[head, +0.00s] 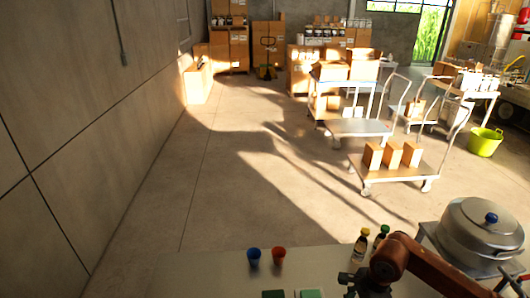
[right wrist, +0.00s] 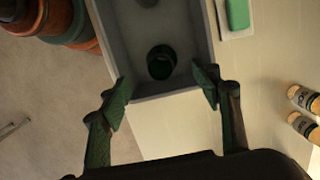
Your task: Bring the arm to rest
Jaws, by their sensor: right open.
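My right gripper (head: 368,284) is at the bottom of the head view, at the table's front part, on the end of a brown arm from the right. In the right wrist view its two fingers (right wrist: 163,84) are spread wide with nothing held between them. Beyond the fingertips is a grey tray (right wrist: 133,22) with a dark green round object (right wrist: 161,62) inside it. Whether the fingers touch the tray's rim I cannot tell. My left gripper is out of view.
On the pale table (head: 200,270) stand a blue cup (head: 253,257), a red cup (head: 278,257) and two small bottles (head: 360,247). A large lidded pot (head: 478,240) stands at the right. A green block (right wrist: 237,14) lies beside the tray. Carts (head: 395,172) stand beyond; the floor at left is clear.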

